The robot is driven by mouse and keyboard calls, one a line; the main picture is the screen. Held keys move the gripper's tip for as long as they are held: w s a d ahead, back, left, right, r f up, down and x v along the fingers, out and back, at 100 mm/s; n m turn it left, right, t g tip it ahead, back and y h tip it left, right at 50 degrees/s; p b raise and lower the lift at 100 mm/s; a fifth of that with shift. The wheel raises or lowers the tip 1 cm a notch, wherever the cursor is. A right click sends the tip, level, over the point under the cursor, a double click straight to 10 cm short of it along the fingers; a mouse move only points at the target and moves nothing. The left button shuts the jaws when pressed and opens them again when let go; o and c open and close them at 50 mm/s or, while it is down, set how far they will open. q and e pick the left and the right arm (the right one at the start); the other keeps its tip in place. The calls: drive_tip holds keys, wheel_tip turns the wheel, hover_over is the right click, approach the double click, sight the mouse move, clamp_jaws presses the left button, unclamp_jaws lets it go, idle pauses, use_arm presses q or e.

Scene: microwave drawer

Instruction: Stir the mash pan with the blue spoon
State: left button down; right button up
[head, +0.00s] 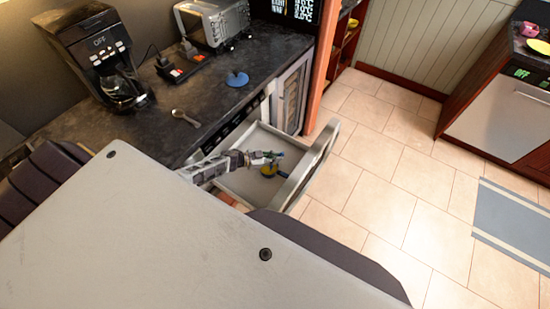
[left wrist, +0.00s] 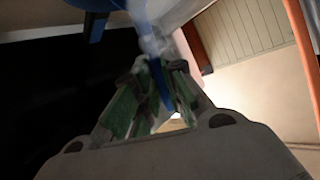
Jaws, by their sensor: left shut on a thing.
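My left gripper (head: 262,158) reaches from the left over the open drawer (head: 240,184). It is shut on a slim blue handle, which looks like the blue spoon (left wrist: 160,85) and passes between the fingers in the left wrist view. A small round yellow and blue thing (head: 269,171), which may be the mash pan, is in the drawer just below the fingers. The gripper partly hides it. I cannot tell whether the spoon's tip is inside it. My right gripper is not in view.
The dark counter (head: 215,100) behind the drawer holds a coffee maker (head: 95,50), a toaster oven (head: 213,20), a blue lid-like disc (head: 237,79) and a grey spoon (head: 185,117). The drawer front (head: 312,165) stands out over the tiles.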

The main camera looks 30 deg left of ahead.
use_arm(q)
drive_tip(key=shift+r+p, duration=0.8)
drive_tip(key=shift+r, duration=0.15)
drive_tip(key=shift+r+p, duration=1.3)
drive_tip(key=shift+r, duration=2.25)
